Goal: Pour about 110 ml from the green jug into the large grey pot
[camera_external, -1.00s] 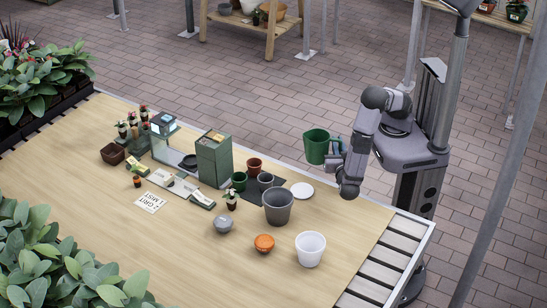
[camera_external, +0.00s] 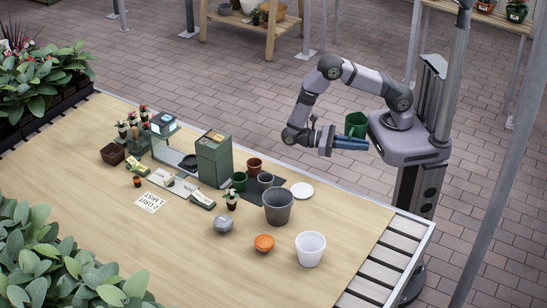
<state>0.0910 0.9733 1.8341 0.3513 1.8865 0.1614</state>
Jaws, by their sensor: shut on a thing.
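The green jug (camera_external: 356,123) is in the air beyond the table's far edge, close to my arm's base, and looks upright. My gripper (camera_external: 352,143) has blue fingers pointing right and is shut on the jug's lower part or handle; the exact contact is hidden. The jug's contents cannot be seen. The large grey pot (camera_external: 278,208) stands upright on the table, down and left of my gripper and well apart from the jug. Its inside looks dark, and I cannot tell what is in it.
A green box (camera_external: 213,159) stands to the left.

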